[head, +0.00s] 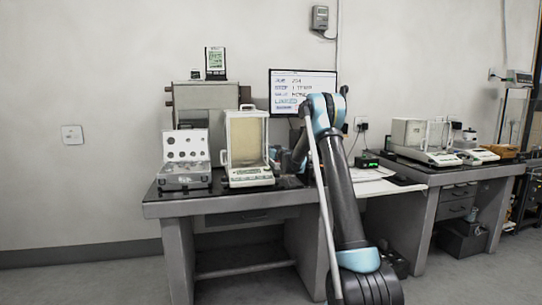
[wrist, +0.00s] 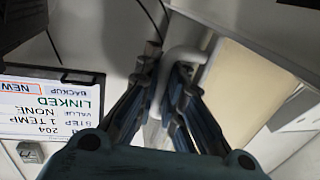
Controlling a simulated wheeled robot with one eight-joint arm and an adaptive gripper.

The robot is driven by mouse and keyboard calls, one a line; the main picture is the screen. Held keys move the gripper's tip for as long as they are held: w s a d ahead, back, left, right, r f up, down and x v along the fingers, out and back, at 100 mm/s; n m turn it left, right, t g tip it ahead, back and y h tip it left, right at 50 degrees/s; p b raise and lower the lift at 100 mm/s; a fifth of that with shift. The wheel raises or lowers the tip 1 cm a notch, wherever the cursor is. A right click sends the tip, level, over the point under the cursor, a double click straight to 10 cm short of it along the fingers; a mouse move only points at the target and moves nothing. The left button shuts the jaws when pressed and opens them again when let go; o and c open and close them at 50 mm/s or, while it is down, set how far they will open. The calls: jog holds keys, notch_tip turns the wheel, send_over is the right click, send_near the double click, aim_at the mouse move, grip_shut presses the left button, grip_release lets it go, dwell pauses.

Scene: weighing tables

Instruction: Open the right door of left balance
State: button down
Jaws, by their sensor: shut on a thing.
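The left balance (head: 247,178) stands on the left table, a tall cream-tinted glass case on a white base with a keypad in front. A white handle (head: 223,158) sticks out on its left side. In the wrist view the white curved handle (wrist: 187,53) of the right door lies between my fingers, next to the pale case panel (wrist: 245,85). My gripper (wrist: 166,75) is shut on this handle. In the head view my arm reaches the balance's right side, and the fingertips are hard to make out. I cannot tell how far the door stands open.
An open case of weights (head: 185,178) sits left of the balance. A monitor (head: 290,88) stands behind my arm, and its screen also shows in the wrist view (wrist: 45,110). The right balance (head: 425,155) is on the right table (head: 455,176). Papers (head: 375,186) lie between.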

jog(key=shift+w, duration=0.8)
jog(key=c, duration=2)
grip_release()
jog(key=shift+s, duration=0.15)
jog(key=v, duration=1.1)
jog(key=shift+s+d, duration=0.2)
jog(key=shift+s, duration=0.1)
